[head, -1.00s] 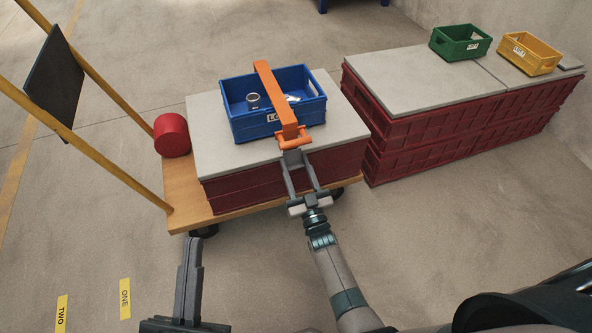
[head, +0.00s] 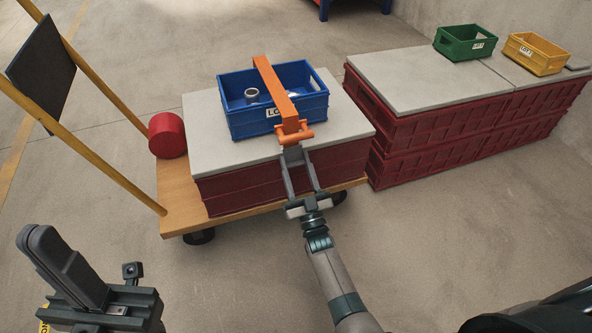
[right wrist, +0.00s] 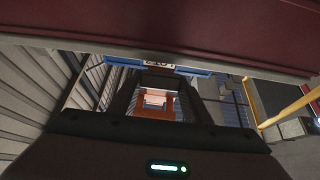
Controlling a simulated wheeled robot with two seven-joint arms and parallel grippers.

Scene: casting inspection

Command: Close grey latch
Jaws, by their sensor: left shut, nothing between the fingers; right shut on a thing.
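A blue bin (head: 251,124) stands on the grey top (head: 215,152) of a red crate on the cart. An orange arm (head: 275,88) spans the bin and ends in an orange handle (head: 296,133) at its front. My right gripper (head: 293,158) reaches up to the handle from the front and is shut on it; the grip also shows in the right wrist view (right wrist: 156,102). A grey part lies at the fingertips; I cannot tell whether it is the latch or finger. My left gripper (head: 45,240) is shut and empty, low at the left, apart from the cart.
The wooden cart (head: 185,208) has yellow posts and a red cylinder (head: 167,135). A metal ring (head: 251,94) lies in the blue bin. Red crates (head: 415,130) at right carry green (head: 465,43) and yellow (head: 536,54) bins. The front floor is clear.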

